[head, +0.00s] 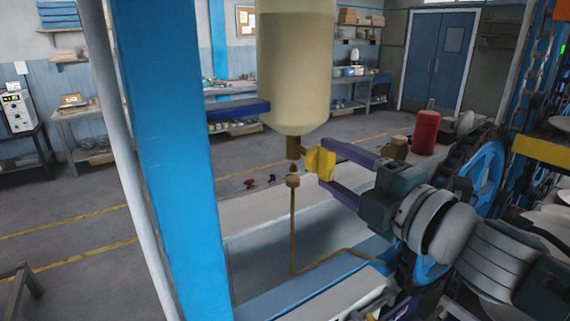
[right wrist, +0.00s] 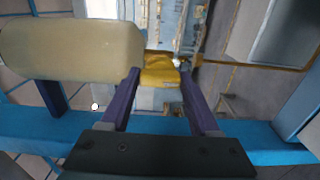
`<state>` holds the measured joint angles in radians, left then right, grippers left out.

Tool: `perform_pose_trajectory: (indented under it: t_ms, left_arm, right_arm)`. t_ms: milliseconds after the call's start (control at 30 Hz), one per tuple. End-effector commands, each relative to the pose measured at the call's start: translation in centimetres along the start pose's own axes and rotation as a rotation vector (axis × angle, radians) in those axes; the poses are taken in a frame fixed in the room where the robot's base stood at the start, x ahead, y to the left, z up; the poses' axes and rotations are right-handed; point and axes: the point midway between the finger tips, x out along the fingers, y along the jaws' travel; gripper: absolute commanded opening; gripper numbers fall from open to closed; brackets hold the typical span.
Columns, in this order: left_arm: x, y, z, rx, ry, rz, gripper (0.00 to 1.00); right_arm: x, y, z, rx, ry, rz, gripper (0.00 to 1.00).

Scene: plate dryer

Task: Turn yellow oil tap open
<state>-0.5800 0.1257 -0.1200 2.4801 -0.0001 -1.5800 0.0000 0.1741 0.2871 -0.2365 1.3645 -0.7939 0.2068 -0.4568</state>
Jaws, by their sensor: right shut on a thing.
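The yellow oil tap (head: 323,161) sits just below the large cream oil bottle (head: 296,70), at its brass outlet (head: 293,147). My right gripper (head: 334,168) comes in from the right with its purple fingers at the tap. In the right wrist view the yellow tap (right wrist: 160,72) lies between the two fingertips (right wrist: 159,78), with the bottle (right wrist: 70,50) to its left. The right gripper is shut on the tap. Part of the tap is hidden by the fingers. My left gripper is not in view.
A thin brass pipe with a cup-like top (head: 292,181) stands below the outlet. A blue post (head: 170,150) rises at left. A red canister (head: 425,133) and a blue wheel (head: 485,170) stand at right, close to my right arm.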

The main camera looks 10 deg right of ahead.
Motion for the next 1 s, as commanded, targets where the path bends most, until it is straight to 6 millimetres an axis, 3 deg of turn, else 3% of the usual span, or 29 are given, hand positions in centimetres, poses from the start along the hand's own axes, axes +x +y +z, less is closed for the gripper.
perform_pose_trajectory:
  t_ms: [367, 400, 633, 1000]
  left_arm:
    - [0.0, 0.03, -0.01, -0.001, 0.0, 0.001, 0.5]
    - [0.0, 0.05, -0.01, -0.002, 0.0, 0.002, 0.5]
    - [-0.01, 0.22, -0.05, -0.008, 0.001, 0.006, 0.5]
    - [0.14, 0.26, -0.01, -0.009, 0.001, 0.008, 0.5]
  right_arm:
    - [-0.01, -0.02, 0.05, 0.008, -0.001, 0.0, 0.07]
    - [-0.01, -0.02, 0.05, 0.008, -0.001, 0.0, 0.67]
    - [-0.01, -0.02, 0.02, 0.006, -0.001, 0.0, 0.93]
    - [-0.79, -0.15, 0.05, 0.004, -0.001, -0.001, 0.93]
